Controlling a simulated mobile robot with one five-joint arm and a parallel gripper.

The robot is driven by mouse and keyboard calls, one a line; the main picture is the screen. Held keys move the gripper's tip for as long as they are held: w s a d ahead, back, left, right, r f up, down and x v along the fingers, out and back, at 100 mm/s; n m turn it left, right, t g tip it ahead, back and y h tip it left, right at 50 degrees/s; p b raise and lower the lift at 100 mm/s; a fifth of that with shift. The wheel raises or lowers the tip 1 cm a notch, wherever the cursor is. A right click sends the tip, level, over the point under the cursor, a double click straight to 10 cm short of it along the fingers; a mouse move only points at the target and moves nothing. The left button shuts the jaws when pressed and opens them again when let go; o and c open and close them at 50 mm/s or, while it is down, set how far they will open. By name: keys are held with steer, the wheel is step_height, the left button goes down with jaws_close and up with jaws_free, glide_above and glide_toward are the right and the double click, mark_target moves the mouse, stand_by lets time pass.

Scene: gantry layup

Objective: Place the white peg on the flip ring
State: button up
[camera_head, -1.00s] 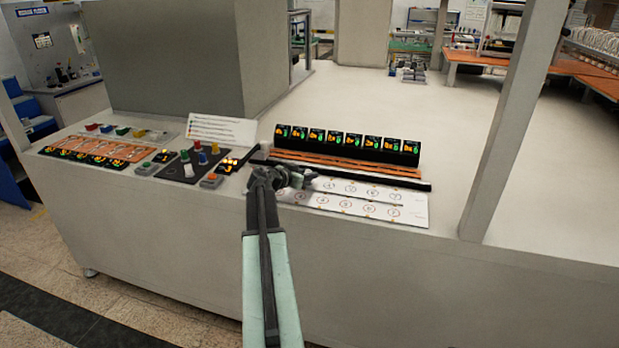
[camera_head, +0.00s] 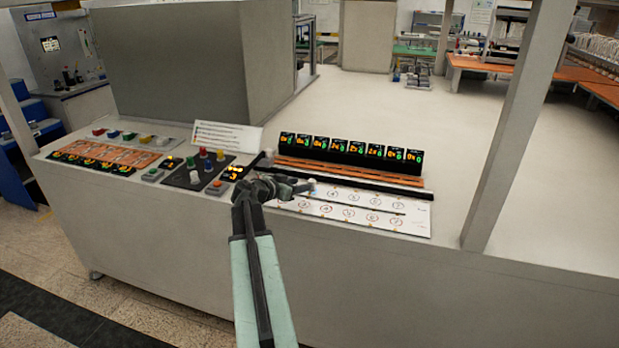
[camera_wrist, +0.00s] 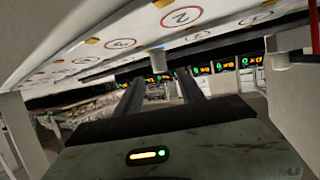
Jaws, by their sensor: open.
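The white peg (camera_head: 311,182) stands on the white ring board (camera_head: 415,222), at the left end of its far row. In the wrist view, which looks upside down, the peg (camera_wrist: 157,58) hangs from the board between my two fingers, with gaps on both sides. My gripper (camera_head: 303,187) is open, low over the board's left end, with its tips near the peg. Numbered rings are printed on the board, such as one with a 2 (camera_wrist: 181,17). Their labels are too small to tell which is the flip ring. Any ring under the peg is hidden.
A row of black number displays (camera_head: 350,150) stands behind an orange strip and a black bar (camera_head: 400,190). Left are a dark pad (camera_head: 195,175) with coloured pegs and an orange-marked tray (camera_head: 115,152). A grey post (camera_head: 510,120) rises at right. The tabletop behind is clear.

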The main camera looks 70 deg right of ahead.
steer(key=p+v, duration=0.1)
steer(key=v, duration=0.3)
steer(key=shift+a, duration=0.15)
steer(key=w+a+f+n+t+y, duration=0.2)
steer(key=w+a+f+n, duration=0.2)
steer(key=w+a, duration=0.5)
steer(key=w+a+f+n+t+y, duration=0.15)
steer(key=w+a+f+n, duration=0.35)
steer(key=a, duration=0.8)
steer(key=w+a+f+n+t+y, duration=0.2)
steer(key=w+a+f+y, duration=0.1)
steer(key=w+a, duration=0.65)
steer(key=a+f+n+y, duration=0.1)
steer(key=a+n+y, duration=0.2)
steer(key=a, duration=1.5)
steer(key=a+f+n+y, duration=0.2)
steer(key=a+n, duration=0.5)
steer(key=a, duration=1.1)
steer(key=shift+s+f+n+g+y, duration=0.35)
steer(key=shift+n+g+y, duration=0.1)
steer(key=shift+y, duration=0.4)
steer(key=shift+a, duration=0.15)
